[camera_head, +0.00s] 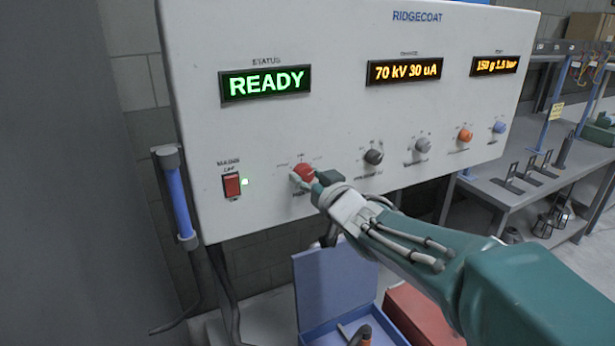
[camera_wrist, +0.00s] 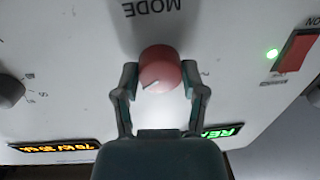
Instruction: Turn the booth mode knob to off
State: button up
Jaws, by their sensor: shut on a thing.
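The red booth mode knob (camera_head: 303,174) sits on the lower left part of the white control panel (camera_head: 340,130). In the wrist view the knob (camera_wrist: 160,69) lies between the two fingers of my gripper (camera_wrist: 161,85), below the upside-down word MODE. The fingers are closed on its sides. A dark line on the knob's face is visible, but I cannot tell which label it points to. In the head view my gripper (camera_head: 318,182) reaches the knob from the lower right and partly hides it and its labels.
A lit red mains switch (camera_head: 232,185) is left of the knob. Black (camera_head: 374,157), grey (camera_head: 423,146), orange (camera_head: 465,135) and blue (camera_head: 499,127) knobs lie to the right. The status display (camera_head: 266,83) reads READY. A blue open case (camera_head: 335,283) stands below the panel.

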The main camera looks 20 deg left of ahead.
jog(key=shift+n, duration=0.3)
jog(key=n, duration=0.5)
jog(key=shift+h, duration=0.3)
jog(key=n, duration=0.5)
jog(key=shift+n, duration=0.3)
jog(key=shift+a, duration=0.1)
jog(key=o, duration=1.2)
jog(key=shift+a, duration=0.15)
jog(key=shift+c, duration=0.2)
jog(key=shift+d, duration=0.2)
